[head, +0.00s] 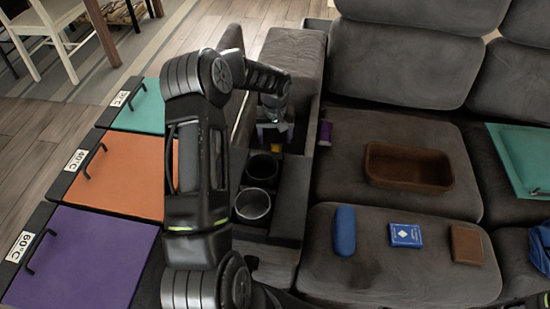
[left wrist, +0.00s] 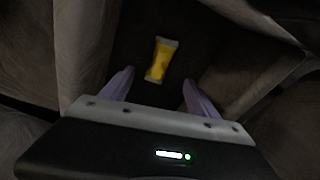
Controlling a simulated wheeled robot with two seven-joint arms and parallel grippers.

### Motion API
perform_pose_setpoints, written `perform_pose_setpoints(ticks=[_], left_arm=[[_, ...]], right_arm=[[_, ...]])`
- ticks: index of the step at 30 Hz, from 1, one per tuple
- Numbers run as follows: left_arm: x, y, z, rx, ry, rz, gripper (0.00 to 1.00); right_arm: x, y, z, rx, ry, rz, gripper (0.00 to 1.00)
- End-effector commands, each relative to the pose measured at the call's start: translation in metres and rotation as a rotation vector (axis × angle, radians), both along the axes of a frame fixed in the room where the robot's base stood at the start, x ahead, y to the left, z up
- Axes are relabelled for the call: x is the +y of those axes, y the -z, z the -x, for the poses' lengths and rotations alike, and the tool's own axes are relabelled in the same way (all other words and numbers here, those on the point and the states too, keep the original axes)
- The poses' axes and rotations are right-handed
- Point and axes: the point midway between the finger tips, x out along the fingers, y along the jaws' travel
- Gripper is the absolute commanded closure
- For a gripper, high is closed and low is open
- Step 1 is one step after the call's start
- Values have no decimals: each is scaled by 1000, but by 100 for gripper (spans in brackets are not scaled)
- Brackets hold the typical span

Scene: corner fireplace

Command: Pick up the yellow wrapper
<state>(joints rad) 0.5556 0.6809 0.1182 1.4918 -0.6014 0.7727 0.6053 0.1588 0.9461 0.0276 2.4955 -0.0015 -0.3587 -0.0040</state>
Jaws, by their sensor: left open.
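The yellow wrapper (left wrist: 161,60) lies on a dark surface in a recess, as the left wrist view shows. It is a small flat packet with pale ends. In the head view a bit of the yellow wrapper (head: 276,148) shows just below my left gripper (head: 275,135). My left gripper is open, with its two purple fingers apart in the left wrist view (left wrist: 155,88). The wrapper lies ahead of the gap between the fingers, apart from both.
Two cup holders (head: 252,204) sit in the console nearer me. Sofa seats on the right hold a brown tray (head: 408,185), a blue case (head: 344,231), a blue card box (head: 406,235) and a brown block (head: 466,245). The recess walls stand close around my left gripper.

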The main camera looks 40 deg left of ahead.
Motion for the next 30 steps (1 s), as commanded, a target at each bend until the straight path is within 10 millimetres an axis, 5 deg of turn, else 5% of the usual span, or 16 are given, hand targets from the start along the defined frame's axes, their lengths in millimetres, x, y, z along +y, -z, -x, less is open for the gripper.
perform_pose_setpoints(ticks=[23,30], left_arm=[[2,27,-2,0,0,0,30],[2,55,-3,2,0,3,30]], right_arm=[[0,2,0,0,0,0,67],[0,6,0,0,0,0,67]])
